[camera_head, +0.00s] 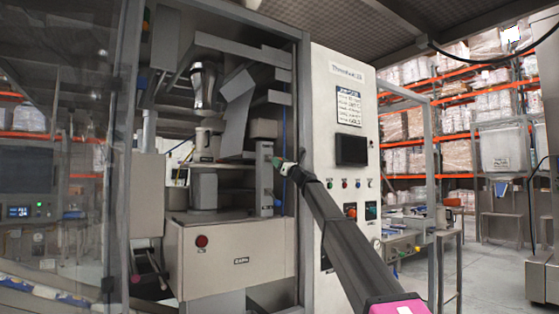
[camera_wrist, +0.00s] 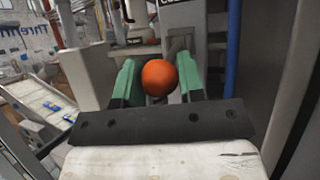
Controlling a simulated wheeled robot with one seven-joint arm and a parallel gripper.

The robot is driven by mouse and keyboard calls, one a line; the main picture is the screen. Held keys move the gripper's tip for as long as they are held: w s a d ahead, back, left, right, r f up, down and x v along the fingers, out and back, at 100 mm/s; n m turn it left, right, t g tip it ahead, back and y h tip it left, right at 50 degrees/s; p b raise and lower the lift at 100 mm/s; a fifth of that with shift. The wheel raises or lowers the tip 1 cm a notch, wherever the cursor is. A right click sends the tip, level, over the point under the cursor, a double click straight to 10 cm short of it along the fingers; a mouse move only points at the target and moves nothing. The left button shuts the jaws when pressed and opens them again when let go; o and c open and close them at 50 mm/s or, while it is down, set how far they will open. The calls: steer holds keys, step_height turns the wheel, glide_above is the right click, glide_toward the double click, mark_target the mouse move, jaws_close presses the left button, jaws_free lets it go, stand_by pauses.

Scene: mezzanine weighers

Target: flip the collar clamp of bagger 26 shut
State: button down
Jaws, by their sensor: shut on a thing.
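An orange ball knob (camera_wrist: 159,77) sits between the two green fingers of my gripper (camera_wrist: 160,72) in the wrist view, and the fingers are shut on it. Behind it is a grey upright housing (camera_wrist: 183,14) with a dark label cut off at the top edge. In the head view my gripper (camera_head: 277,162) reaches into the open machine, at a narrow grey upright block (camera_head: 265,185). The knob is hidden there by my gripper. I cannot tell the clamp lever's angle or whether the clamp is closed. A plate (camera_head: 241,261) on the lower box is too small to read.
A white control cabinet (camera_head: 342,120) with buttons stands just right of my arm. The machine's frame post (camera_head: 304,130) is close beside my arm. A blue tube (camera_wrist: 233,50) runs right of my gripper. A clear panel (camera_head: 60,130) stands left. Open floor lies at the right.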

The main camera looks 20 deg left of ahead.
steer(key=shift+w+a+f, duration=0.1)
steer(key=shift+a+f, duration=0.05)
steer(key=shift+f, duration=0.35)
steer(key=shift+w+a+f, duration=0.1)
steer(key=shift+a+f, duration=0.05)
steer(key=shift+f, duration=0.3)
steer(key=shift+w+a+f, duration=0.2)
steer(key=shift+f, duration=0.15)
steer(key=shift+a, duration=0.1)
steer(key=c, duration=0.8)
jaws_free()
steer(key=shift+w, duration=0.1)
steer(key=shift+o, duration=0.2)
steer(key=v, duration=1.1)
steer(key=shift+a, duration=0.1)
